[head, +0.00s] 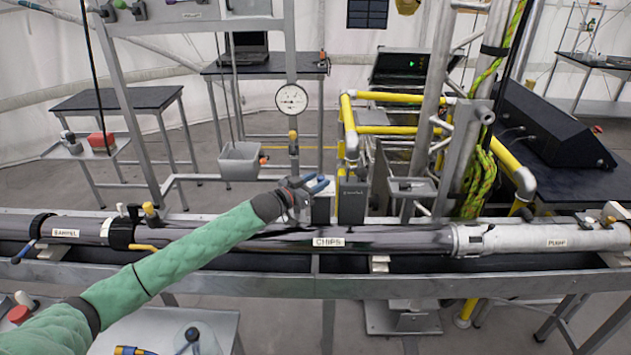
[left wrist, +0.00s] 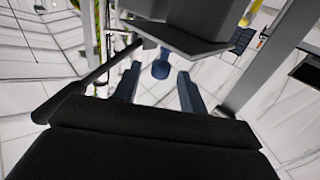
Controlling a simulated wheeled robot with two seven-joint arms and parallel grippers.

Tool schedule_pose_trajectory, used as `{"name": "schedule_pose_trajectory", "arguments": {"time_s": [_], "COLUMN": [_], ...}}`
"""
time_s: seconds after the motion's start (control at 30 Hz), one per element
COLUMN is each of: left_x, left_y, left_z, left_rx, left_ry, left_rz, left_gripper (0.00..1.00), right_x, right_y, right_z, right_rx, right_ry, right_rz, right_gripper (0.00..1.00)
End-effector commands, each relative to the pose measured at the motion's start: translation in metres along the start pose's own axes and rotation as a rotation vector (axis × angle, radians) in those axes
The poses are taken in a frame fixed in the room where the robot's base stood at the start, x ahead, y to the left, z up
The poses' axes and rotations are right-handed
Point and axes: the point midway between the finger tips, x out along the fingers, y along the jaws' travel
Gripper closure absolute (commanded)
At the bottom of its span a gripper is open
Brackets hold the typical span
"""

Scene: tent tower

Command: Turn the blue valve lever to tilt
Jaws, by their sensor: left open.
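My left gripper (head: 318,186) reaches in over the long pipe (head: 385,240), just left of a grey box (head: 352,200). In the left wrist view its two blue-grey fingers (left wrist: 159,76) are apart. A small dark blue rounded part (left wrist: 161,69) shows between and beyond the fingertips, under a grey box; it may be the blue valve lever, and contact cannot be told. In the head view the gripper partly hides this spot. Another small blue-ended handle (head: 18,259) sits at the far left of the pipe. My right gripper is not in view.
Yellow pipes (head: 385,130) and a metal post stand right of the gripper. A round gauge (head: 291,99) and a grey bin (head: 240,162) are behind it. Yellow handles (head: 151,212) sit on the pipe at left. A black console (head: 545,120) stands at right.

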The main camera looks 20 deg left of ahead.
Motion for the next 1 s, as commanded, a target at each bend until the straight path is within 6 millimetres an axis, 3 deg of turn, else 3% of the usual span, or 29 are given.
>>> {"name": "schedule_pose_trajectory", "arguments": {"time_s": [0.07, 0.27, 0.63, 1.0], "left_x": [0.000, 0.000, 0.001, 0.006], "left_y": [0.000, 0.000, 0.003, 0.011], "left_z": [0.000, 0.000, 0.001, 0.002], "left_rx": [0.000, 0.000, -0.003, -0.005], "left_ry": [0.000, 0.000, 0.001, 0.003], "left_rz": [0.000, 0.000, -0.021, -0.139], "left_gripper": [0.62, 1.00, 1.00, 1.00], "right_x": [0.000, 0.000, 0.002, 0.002], "right_y": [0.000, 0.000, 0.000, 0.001], "right_z": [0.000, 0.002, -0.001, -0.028], "right_rx": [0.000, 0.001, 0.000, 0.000], "right_ry": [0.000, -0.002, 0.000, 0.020], "right_rz": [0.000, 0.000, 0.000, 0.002], "right_gripper": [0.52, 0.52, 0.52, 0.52]}}
